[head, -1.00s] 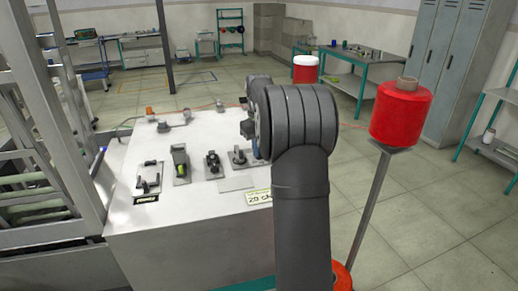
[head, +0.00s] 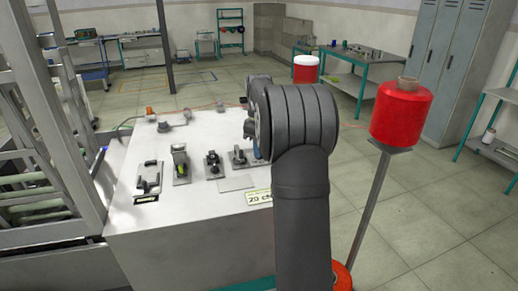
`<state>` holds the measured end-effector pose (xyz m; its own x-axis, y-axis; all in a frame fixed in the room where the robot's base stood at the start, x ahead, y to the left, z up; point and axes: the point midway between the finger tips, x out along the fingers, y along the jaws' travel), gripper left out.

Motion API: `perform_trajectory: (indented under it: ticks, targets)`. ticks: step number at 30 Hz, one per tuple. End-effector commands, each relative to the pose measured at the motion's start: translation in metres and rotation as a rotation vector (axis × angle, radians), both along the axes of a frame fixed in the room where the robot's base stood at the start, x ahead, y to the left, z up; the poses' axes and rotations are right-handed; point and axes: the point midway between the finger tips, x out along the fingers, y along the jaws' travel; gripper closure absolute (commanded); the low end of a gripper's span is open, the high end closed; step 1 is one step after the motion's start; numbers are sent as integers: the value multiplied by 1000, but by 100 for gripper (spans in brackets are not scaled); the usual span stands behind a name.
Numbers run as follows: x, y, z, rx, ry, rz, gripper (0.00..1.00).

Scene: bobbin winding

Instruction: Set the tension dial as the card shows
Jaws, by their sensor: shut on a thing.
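The card (head: 258,198) is a pale label with dark lettering at the front edge of the white machine top (head: 200,211). Its text is partly covered by my arm and too small to read surely. A row of small fixtures stands on the top. The rightmost fixture (head: 239,157), a plate with a dark upright part, is close beside my wrist; I cannot tell whether it is the tension dial. My gripper's fingers are hidden behind my grey arm, so their hold does not show.
Other fixtures (head: 213,164) stand to the left on the machine top. A red thread cone (head: 402,112) on a post stands at right, and a red-and-white container (head: 305,68) behind my arm. A metal frame (head: 40,150) rises at left. Open floor lies to the right.

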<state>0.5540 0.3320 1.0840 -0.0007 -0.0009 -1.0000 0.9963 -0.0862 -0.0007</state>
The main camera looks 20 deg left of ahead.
Motion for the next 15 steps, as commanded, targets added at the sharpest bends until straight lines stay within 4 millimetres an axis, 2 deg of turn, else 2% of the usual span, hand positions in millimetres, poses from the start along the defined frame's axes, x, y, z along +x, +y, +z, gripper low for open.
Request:
perform_trajectory:
  ticks: [8,9,12,15]
  targets:
    - [1,1,2,4,-4,0,100]
    - [1,1,2,4,-4,0,85]
    - [0,1,2,3,-3,0,67]
    - [0,0,1,3,-2,-1,67]
